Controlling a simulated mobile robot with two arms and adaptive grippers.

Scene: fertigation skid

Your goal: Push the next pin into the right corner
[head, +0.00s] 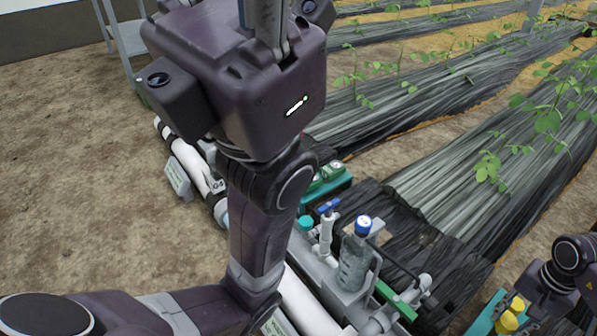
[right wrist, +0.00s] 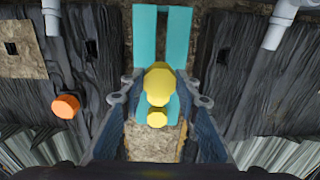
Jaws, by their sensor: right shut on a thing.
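A yellow pin (right wrist: 158,84) with a wide faceted head sits between the fingers of my right gripper (right wrist: 157,100), which is shut on it. A smaller yellow piece (right wrist: 157,118) shows just below it; I cannot tell if it is part of the same pin. A teal part (right wrist: 145,35) with a long slot lies behind the pin. In the head view the yellow pin (head: 517,304) and my right gripper (head: 522,308) are at the lower right, above a teal edge (head: 484,314). My left gripper (head: 266,18) is cut off by the top edge. I cannot make out the right corner.
A clear bottle with a blue cap (head: 355,262), white pipes (head: 298,298) and a green-labelled box (head: 328,180) stand on the skid, partly behind my left arm. An orange knob (right wrist: 66,106) is left of my right fingers. Black film-covered plant rows (head: 480,130) lie beyond.

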